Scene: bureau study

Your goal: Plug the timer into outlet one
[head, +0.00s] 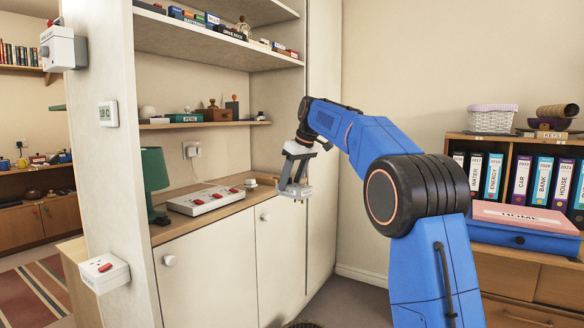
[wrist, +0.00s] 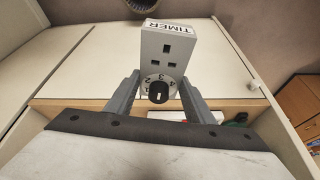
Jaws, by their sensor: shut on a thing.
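The timer (wrist: 165,58) is a pale grey block with a socket face, a black numbered dial and a "TIMER" label. My gripper (wrist: 158,88) is shut on it, one finger on each side. In the head view my gripper (head: 295,188) hangs in the air in front of the cupboard, to the right of the counter; the timer is hard to make out there. A white strip (head: 208,199) with several red switches lies on the counter. A wall socket (head: 191,149) holds a white plug. A white switched socket box (head: 104,270) is on the partition edge. I cannot read outlet numbers.
A green lamp (head: 153,182) stands left of the strip, and a small white cup (head: 251,183) right of it. A shelf (head: 205,124) overhangs the counter. A box with a knob (head: 63,48) is high on the partition. Binders (head: 521,178) and a blue box (head: 524,235) stand at right.

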